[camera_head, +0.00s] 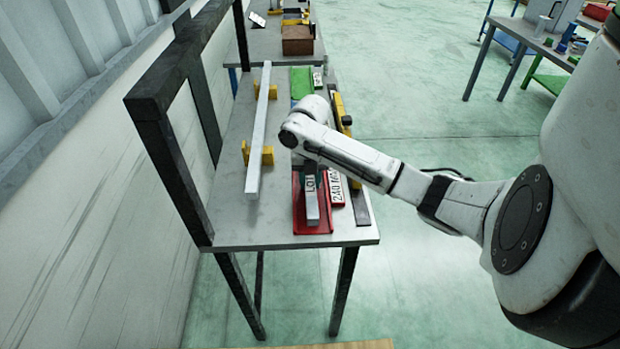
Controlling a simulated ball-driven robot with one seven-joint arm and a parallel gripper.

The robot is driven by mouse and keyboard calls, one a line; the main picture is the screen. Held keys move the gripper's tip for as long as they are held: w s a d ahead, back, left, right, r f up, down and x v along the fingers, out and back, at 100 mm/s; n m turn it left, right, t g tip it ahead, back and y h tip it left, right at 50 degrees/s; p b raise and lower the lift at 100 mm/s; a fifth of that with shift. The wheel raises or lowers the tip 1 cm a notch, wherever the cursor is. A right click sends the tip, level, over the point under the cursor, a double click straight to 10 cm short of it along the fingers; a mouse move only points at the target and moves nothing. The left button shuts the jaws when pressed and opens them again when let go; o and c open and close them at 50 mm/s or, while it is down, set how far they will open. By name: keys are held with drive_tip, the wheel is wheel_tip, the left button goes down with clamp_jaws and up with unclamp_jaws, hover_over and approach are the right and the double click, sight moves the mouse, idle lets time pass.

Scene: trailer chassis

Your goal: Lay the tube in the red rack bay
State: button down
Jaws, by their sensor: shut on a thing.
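A short pale grey tube (312,212) shows at the red rack bay (314,230), pointing along its length. Its near end is over the red floor, and I cannot tell whether it rests on it or hangs just above. My gripper (310,168) is above the tube's far part, mostly hidden under my wrist, and is shut on the tube. The far end of the tube is hidden by my arm. A white label with dark marks shows at the tube's upper part.
A long pale bar (262,110) lies on two yellow supports (265,155) to the left. A white label plate (336,188) stands right of the red bay. A green bay (301,80) lies farther back. A dark frame post (170,165) rises at the table's left edge.

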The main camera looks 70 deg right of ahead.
sight(310, 181)
drive_tip(key=c, duration=0.8)
unclamp_jaws()
drive_tip(key=shift+f, duration=0.1)
wheel_tip(310, 181, up, 12)
drive_tip(key=b, duration=0.1)
